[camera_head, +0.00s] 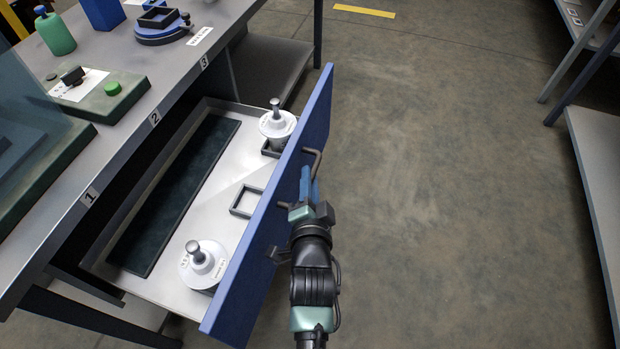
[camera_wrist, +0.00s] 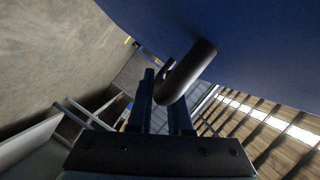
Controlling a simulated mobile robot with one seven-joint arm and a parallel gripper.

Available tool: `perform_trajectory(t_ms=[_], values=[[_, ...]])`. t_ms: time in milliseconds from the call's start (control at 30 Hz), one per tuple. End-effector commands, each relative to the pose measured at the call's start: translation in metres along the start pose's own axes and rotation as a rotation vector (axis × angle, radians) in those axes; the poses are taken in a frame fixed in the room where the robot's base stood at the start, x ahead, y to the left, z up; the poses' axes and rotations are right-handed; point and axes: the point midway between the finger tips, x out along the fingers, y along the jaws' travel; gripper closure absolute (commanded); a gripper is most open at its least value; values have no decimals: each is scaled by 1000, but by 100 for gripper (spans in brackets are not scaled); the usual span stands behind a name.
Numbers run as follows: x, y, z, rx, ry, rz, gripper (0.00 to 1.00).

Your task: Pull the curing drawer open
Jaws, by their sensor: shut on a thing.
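The curing drawer (camera_head: 230,165) with a blue front (camera_head: 285,200) stands pulled out from under the grey workbench in the head view. Inside it are two white insulators with metal pins, one at the far end (camera_head: 277,124) and one at the near end (camera_head: 203,264), an empty black square frame (camera_head: 246,201) and a long dark mat (camera_head: 178,190). My gripper (camera_head: 308,186) is at the outer side of the front, shut on the dark bar handle (camera_head: 316,160). In the wrist view the handle (camera_wrist: 188,70) passes between the two fingers (camera_wrist: 160,100), against the blue front.
The workbench (camera_head: 120,120) carries a green bottle (camera_head: 55,33), a blue round fixture (camera_head: 163,25) and a dark panel with a green button (camera_head: 112,89). Shelving (camera_head: 600,170) stands at the right. The floor (camera_head: 440,190) between is clear.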

Motion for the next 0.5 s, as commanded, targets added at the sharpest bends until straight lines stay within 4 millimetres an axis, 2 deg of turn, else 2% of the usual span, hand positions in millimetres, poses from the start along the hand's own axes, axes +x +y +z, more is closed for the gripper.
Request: perform_trajectory(t_ms=[33,67,200,500], values=[[0,0,0,0,-1,0,100],[0,0,0,0,-1,0,79],[0,0,0,0,-1,0,54],[-1,0,0,-1,-1,0,53]])
